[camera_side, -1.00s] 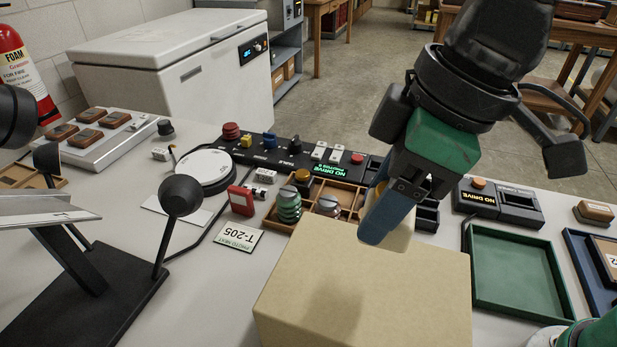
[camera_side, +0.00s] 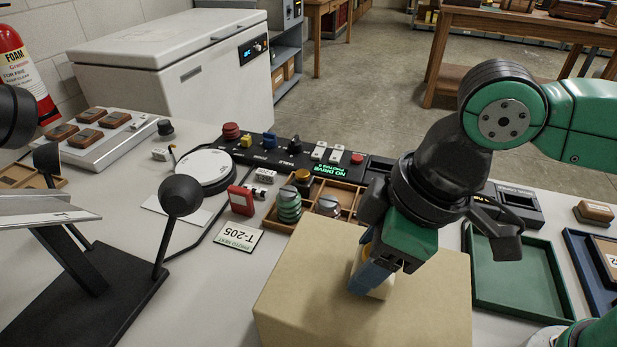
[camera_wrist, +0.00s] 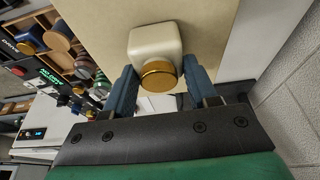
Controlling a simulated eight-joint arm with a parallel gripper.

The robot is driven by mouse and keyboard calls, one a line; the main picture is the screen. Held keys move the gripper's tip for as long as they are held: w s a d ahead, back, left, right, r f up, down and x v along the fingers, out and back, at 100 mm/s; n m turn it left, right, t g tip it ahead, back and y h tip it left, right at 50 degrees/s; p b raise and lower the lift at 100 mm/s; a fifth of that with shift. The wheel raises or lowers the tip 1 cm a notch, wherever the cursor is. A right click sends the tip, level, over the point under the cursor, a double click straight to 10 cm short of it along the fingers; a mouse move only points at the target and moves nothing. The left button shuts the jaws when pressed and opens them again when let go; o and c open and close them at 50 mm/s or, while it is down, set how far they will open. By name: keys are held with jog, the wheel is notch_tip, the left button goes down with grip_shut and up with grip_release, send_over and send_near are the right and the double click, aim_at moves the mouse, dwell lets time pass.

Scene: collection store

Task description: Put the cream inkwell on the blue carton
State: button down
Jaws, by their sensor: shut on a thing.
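The cream inkwell (camera_wrist: 154,40) has a squarish body and a round brass cap. My gripper (camera_wrist: 160,84) is shut on it, with one blue finger on each side near the cap. In the side view my gripper (camera_side: 366,278) is low over a large tan carton (camera_side: 320,308), and the inkwell is partly hidden by the fingers. The inkwell is at the carton's top, towards its far right part; I cannot tell whether it touches. The carton looks tan, and no blue carton shows.
A wooden compartment tray (camera_side: 345,197) with small knobbed items stands behind the carton. A green tray (camera_side: 514,285) lies empty to the right, beside a blue tray (camera_side: 580,258). A black stand (camera_side: 95,300) is at left. The carton's top is otherwise clear.

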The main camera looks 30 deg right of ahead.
aim_at(400, 288)
jog(key=shift+c, duration=1.3)
grip_release()
jog(key=shift+f, duration=0.1)
jog(key=v, duration=1.2)
jog(key=w+d+f+m+t+h, duration=0.1)
jog(key=w+d+f+m+t, duration=0.1)
jog(key=w+d+f+m, duration=0.2)
jog(key=w+d+f+m+t+h, duration=0.1)
jog(key=w+d+f+m, duration=0.3)
jog(key=d+f, duration=0.4)
jog(key=d+m+t, duration=0.1)
jog(key=d, duration=0.2)
jog(key=shift+w+d+t, duration=0.35)
jog(key=shift+t, duration=0.05)
jog(key=shift+f, duration=0.1)
